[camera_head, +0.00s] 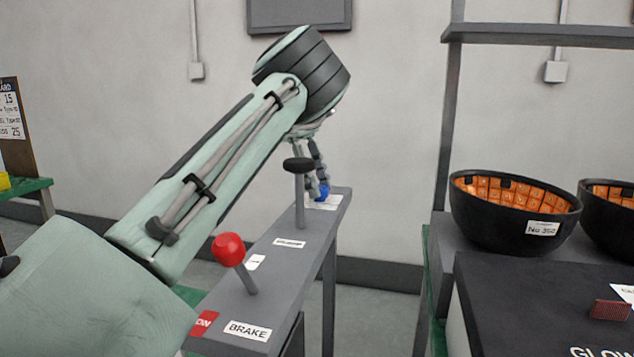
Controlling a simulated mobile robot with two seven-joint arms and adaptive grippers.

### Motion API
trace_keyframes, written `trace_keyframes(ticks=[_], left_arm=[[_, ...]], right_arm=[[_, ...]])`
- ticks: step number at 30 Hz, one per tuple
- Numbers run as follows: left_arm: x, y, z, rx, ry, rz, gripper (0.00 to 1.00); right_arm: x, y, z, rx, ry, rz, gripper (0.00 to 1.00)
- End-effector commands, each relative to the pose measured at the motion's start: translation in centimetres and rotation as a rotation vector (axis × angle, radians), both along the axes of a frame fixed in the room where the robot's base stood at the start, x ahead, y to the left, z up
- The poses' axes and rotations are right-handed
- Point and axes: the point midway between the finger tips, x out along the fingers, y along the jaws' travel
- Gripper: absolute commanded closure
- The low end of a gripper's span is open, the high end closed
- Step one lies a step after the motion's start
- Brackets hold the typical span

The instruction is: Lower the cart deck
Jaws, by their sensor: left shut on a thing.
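A long grey control stand (265,262) carries several hand controls. My left gripper (317,190) reaches down at its far end, fingers closed around a small blue knob or handle (323,192). The fingers partly hide the blue part. Nearer, a lever with a black knob (298,165) stands upright behind a small white label. Nearest, a red-ball lever (228,249) tilts left beside a "BRAKE" label (248,331). I cannot clearly make out the cart deck. My right gripper is not in view.
On the right, a black bowl with orange cells (514,240) and a second bowl (612,208) stand behind a dark box (540,300). A grey shelf (540,36) hangs above. A gap of floor separates the stand from the right-hand bench.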

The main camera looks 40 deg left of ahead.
Motion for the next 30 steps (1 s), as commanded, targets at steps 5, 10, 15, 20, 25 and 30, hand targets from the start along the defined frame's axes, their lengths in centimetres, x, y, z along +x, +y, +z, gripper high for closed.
trace_keyframes(ticks=[5,10,15,20,25,30], left_arm=[[0.09,0.15,-0.06,0.002,0.001,-0.164,0.95],[0.19,0.09,-0.02,0.0,0.0,-0.304,0.95],[0.26,0.07,0.04,0.0,-0.003,-0.417,0.95],[0.3,0.07,0.03,0.0,-0.003,-0.49,0.95],[0.33,0.06,0.01,0.001,-0.001,-0.534,0.95],[0.35,0.04,0.03,0.001,-0.002,-0.552,0.95]], right_arm=[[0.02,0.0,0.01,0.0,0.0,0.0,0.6],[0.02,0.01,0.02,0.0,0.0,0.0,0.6],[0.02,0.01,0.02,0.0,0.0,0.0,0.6],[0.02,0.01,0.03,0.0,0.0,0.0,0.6],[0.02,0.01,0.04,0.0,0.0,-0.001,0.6],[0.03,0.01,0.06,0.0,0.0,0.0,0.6]])
